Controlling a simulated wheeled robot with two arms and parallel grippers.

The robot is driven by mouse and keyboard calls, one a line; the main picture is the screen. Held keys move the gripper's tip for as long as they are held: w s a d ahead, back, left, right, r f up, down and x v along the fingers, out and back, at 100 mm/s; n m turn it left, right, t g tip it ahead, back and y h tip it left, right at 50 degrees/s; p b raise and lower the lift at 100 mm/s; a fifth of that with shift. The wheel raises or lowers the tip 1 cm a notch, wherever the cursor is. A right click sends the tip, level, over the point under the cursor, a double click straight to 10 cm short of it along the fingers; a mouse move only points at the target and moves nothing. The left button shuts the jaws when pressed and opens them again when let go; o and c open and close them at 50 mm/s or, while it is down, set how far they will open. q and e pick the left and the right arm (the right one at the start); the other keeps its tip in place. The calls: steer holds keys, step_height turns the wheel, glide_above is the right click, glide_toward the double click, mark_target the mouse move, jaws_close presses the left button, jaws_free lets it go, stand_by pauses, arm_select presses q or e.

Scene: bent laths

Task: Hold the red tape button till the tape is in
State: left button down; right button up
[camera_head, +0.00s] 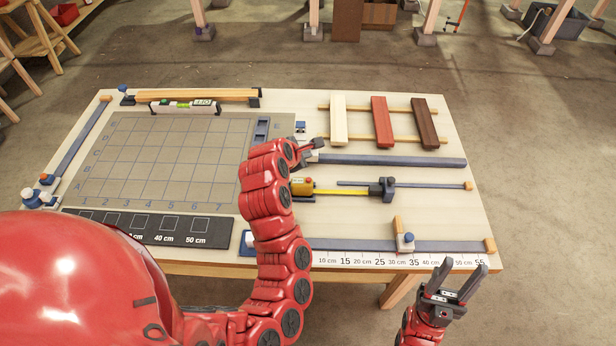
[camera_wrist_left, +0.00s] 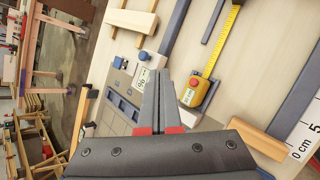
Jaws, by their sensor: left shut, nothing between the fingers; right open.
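The tape measure (camera_head: 302,187) is a small yellow case on the table, partly hidden by my left arm in the head view. In the left wrist view its case (camera_wrist_left: 193,94) shows a red button (camera_wrist_left: 197,82) on top. The yellow tape (camera_head: 345,192) is out, running right to a dark blue block (camera_head: 383,188). My left gripper (camera_head: 316,146) is shut and empty, a little behind the case. In the left wrist view its fingertips (camera_wrist_left: 158,73) are beside the case, not on the button. My right gripper (camera_head: 458,280) is open and empty off the table's front right edge.
Blue bars (camera_head: 390,160) lie behind and beside the tape. White, red and brown laths (camera_head: 380,121) rest on rails at the back right. A gridded board (camera_head: 150,165) fills the left. A ruler strip with a stop (camera_head: 405,243) runs along the front.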

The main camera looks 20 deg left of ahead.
arm_select(q)
steer(key=b, duration=0.5)
glide_above(306, 184)
steer(key=shift+f, duration=4.45)
steer(key=shift+f, duration=0.4)
steer(key=shift+f+b, duration=0.45)
steer(key=shift+f, duration=0.05)
steer(key=shift+r, duration=0.15)
steer(key=shift+r+p, duration=0.6)
steer(key=shift+r, duration=0.2)
steer(key=shift+r+p, duration=1.5)
steer(key=shift+r, duration=1)
